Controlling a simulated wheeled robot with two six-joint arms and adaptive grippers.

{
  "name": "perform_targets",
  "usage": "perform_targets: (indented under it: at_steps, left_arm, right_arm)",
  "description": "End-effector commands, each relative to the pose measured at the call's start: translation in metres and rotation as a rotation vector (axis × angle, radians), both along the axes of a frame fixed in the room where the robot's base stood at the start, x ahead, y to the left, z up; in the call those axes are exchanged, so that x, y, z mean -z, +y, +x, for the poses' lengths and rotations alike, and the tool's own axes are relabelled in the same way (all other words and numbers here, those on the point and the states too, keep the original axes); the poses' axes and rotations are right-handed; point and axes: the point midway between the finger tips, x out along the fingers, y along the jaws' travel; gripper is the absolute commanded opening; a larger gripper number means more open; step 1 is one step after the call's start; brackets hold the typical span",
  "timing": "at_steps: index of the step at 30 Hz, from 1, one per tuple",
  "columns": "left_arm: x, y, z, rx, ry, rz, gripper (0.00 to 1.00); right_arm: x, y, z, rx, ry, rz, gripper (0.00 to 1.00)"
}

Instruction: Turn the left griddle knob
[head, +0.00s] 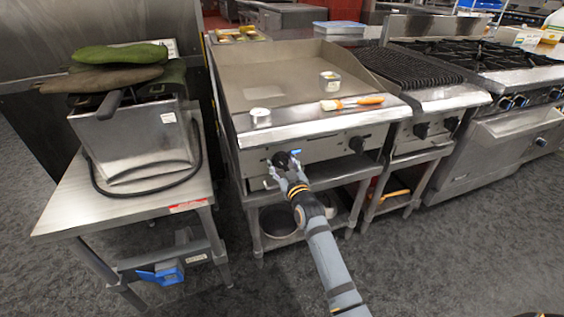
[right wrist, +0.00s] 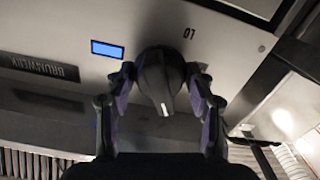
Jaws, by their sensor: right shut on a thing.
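The griddle (head: 290,80) stands in the middle of the head view, with its front panel facing me. Its left knob (head: 281,159) is black and partly hidden by my right gripper (head: 287,165). In the right wrist view, the left knob (right wrist: 160,80) sits between the two fingers of my right gripper (right wrist: 160,95), which are shut on it from both sides. The knob's pointer end faces the bottom of that view, slightly right. The griddle's right knob (head: 357,145) is free. My left gripper is not in view.
A brush with an orange handle (head: 365,100) lies on the griddle's front ledge, near two small metal containers. A steel table (head: 60,215) with a fryer-like box (head: 135,145) stands left. A charbroiler (head: 410,68) and a range (head: 500,75) stand right.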

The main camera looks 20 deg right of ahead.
Motion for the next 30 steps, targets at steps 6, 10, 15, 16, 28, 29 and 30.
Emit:
perform_targets:
  at_steps: [6,10,15,16,28,29,30]
  left_arm:
    - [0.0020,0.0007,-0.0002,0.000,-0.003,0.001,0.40]
    - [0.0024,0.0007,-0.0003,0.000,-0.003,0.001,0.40]
    - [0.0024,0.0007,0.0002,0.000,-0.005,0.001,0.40]
    - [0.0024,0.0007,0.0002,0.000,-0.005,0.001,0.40]
    - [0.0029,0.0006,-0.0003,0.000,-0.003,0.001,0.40]
    - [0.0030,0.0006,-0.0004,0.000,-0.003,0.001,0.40]
    - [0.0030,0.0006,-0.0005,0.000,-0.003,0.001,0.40]
  right_arm:
    - [0.0008,0.0003,-0.0001,-0.001,-0.002,-0.117,0.23]
    - [0.0009,0.0004,-0.0001,-0.001,-0.003,-0.161,0.23]
    - [0.0010,0.0005,-0.0001,-0.001,-0.004,-0.192,0.23]
    - [0.0011,0.0004,-0.0001,-0.001,-0.004,-0.195,0.23]
    - [0.0012,0.0004,-0.0001,-0.001,-0.005,-0.200,0.23]
    - [0.0013,0.0004,-0.0001,-0.001,-0.005,-0.200,0.58]
    - [0.0013,0.0004,-0.0001,-0.001,-0.005,-0.200,0.64]
